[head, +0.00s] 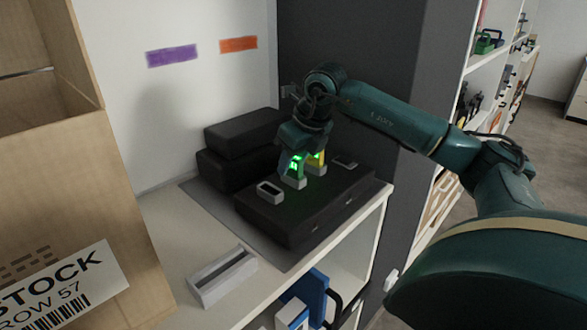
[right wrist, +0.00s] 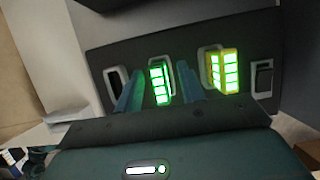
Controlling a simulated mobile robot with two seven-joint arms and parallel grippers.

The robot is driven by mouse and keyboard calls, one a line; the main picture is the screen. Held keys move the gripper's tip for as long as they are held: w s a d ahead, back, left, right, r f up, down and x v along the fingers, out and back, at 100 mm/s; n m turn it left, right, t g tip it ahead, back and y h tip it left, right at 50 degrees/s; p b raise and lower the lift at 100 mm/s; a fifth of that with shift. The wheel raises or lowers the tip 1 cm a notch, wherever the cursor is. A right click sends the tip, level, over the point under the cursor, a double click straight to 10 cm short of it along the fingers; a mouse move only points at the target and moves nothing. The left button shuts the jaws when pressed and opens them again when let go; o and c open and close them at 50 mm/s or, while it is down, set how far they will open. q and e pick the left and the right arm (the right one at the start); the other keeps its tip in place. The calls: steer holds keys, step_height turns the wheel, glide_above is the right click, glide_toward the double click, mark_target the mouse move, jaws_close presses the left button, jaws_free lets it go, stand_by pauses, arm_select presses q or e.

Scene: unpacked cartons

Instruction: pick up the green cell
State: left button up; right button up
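The green cell (head: 296,166) glows green and stands upright in a pale socket of the black charger case (head: 302,226). It also shows in the right wrist view (right wrist: 160,84), with lit green bars. My right gripper (head: 292,160) is down at it from above. In the right wrist view my right gripper's fingers (right wrist: 160,90) stand one on each side of the cell, with narrow gaps showing, so it looks open around it. The fingers partly hide the cell in the head view. My left gripper is in neither view.
A yellow cell (head: 318,159) stands in the socket just right of the green one. Black boxes (head: 240,133) are stacked behind left. A pale slotted block (head: 222,275) lies in front; a large carton (head: 75,180) stands left.

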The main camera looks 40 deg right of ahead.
jaws_close()
steer(key=shift+r, duration=0.1)
stand_by(0.4)
step_height(320, 180, up, 10)
steer(key=shift+f+p, duration=0.1)
steer(key=shift+p, duration=0.5)
